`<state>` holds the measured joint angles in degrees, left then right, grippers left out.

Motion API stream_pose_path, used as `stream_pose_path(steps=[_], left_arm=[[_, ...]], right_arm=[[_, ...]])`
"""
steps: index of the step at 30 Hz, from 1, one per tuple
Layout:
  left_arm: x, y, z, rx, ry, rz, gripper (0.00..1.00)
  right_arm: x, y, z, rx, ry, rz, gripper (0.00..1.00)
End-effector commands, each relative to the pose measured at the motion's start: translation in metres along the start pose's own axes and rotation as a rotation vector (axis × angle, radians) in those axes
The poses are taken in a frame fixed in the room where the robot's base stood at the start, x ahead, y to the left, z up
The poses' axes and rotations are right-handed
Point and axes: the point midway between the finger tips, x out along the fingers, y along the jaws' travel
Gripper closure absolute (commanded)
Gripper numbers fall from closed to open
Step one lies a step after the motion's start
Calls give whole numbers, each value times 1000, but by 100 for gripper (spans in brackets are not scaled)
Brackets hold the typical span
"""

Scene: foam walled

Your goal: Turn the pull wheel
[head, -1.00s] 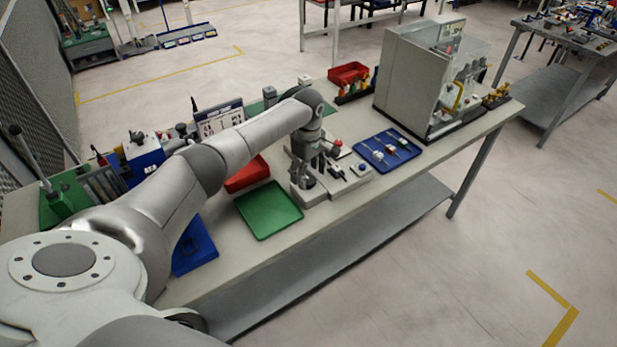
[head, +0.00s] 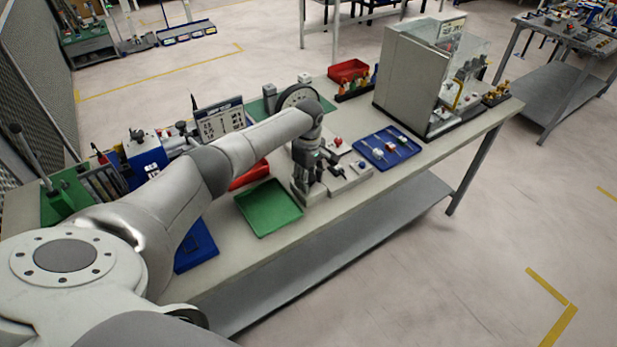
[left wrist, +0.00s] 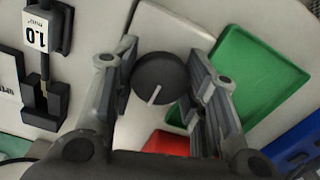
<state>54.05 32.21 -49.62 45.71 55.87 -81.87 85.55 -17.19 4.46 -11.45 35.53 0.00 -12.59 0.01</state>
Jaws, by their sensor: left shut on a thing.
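The pull wheel (left wrist: 158,82) is a dark round knob with a white line on its face. In the left wrist view it sits between the two fingers of my left gripper (left wrist: 163,62), which is shut on it, one finger at each side. In the head view my left gripper (head: 308,182) points down at the grey fixture (head: 345,182) near the table's front edge. The gripper hides the wheel there. My right gripper does not show.
A green tray (head: 268,208) lies just left of the fixture, with a red tray (head: 250,175) behind it. A blue tray (head: 387,148) with small parts lies to the right. A grey cabinet machine (head: 408,78) stands farther right on the workbench.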

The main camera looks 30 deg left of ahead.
Motion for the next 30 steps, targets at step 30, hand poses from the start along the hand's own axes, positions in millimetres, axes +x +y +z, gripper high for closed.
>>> stream_pose_path(steps=[30], left_arm=[[-1,0,1,639,-3,1,83]], right_arm=[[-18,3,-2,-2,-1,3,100]])
